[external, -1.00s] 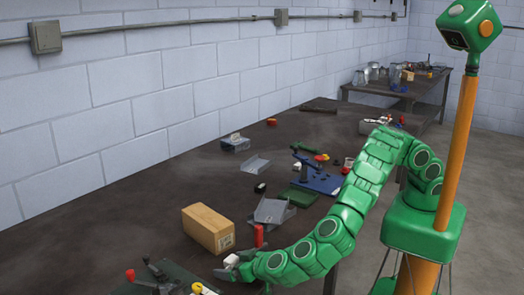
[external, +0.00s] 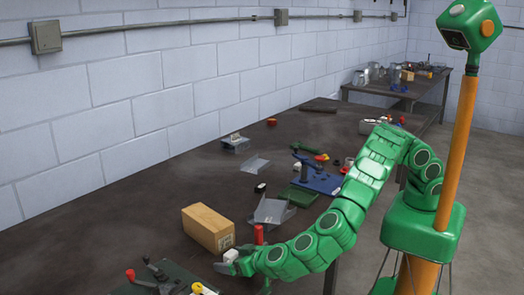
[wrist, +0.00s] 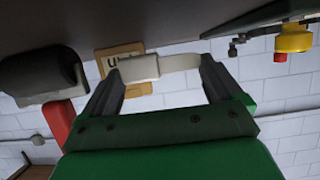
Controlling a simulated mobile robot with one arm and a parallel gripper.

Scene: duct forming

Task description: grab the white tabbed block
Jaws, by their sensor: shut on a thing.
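The white tabbed block (external: 231,255) is at the near end of the table, in front of the wooden block. My gripper (external: 228,264) is shut on it. In the wrist view the white tabbed block (wrist: 141,68) spans the space between the two dark fingers of my gripper (wrist: 163,68), with a paler, curved part towards the right finger. In the external view the fingers partly cover the block, and I cannot tell whether it is clear of the table.
A wooden block (external: 208,230) with a label stands just behind my gripper. A red upright piece (external: 259,235) is close to my wrist. A bent grey metal piece (external: 271,212) lies beyond it. A clamp fixture with a red knob (external: 130,275) is at the near left.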

